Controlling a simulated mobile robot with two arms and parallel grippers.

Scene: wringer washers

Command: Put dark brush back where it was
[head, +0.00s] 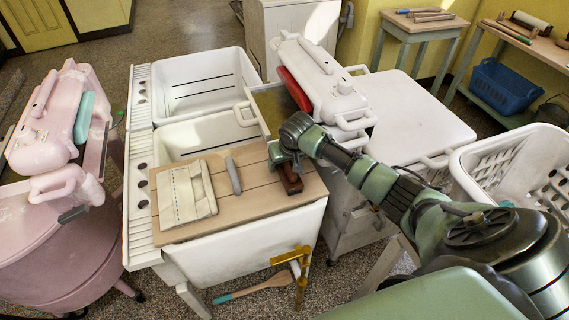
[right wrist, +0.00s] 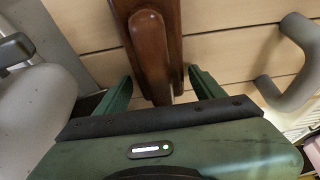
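The dark brush (head: 291,179), reddish-brown and wooden, lies at the right part of a wooden board (head: 235,215) across the front of the white double tub. In the right wrist view the dark brush (right wrist: 152,45) runs down from the top edge to between the fingers. My right gripper (head: 285,158) is low over the board at the brush's far end. In the right wrist view the right gripper (right wrist: 161,80) has its green fingers apart, one on each side of the brush. Whether a finger touches it is unclear. My left gripper is not in view.
A white wringer (head: 325,80) stands behind the gripper. A pink washer (head: 65,200) is at left, and a white basket (head: 515,165) at right.

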